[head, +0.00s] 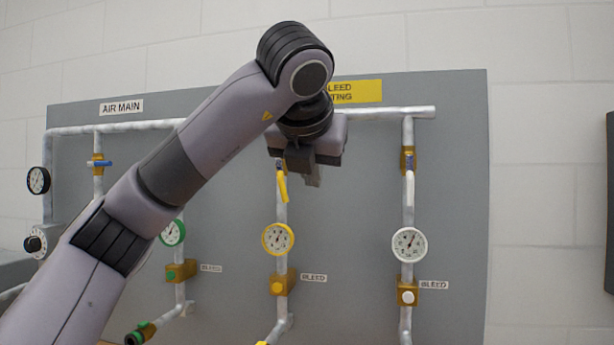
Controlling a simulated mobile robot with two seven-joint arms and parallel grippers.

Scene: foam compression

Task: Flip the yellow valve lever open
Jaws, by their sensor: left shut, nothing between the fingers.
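The yellow valve lever (283,187) hangs down almost along the middle pipe, its lower end a little to the right. Its upper end and the valve body are mostly hidden behind my left gripper (313,180). The left gripper is shut and empty, its fingertips just right of the lever in the picture. I cannot tell whether they touch the lever. My right gripper is not in view.
The grey panel (350,210) carries a yellow-rimmed gauge (278,238) below the lever. A white lever (409,187) hangs on the right pipe, above a white gauge (409,244). A blue lever (99,164) lies crosswise at left. My left arm covers part of the panel.

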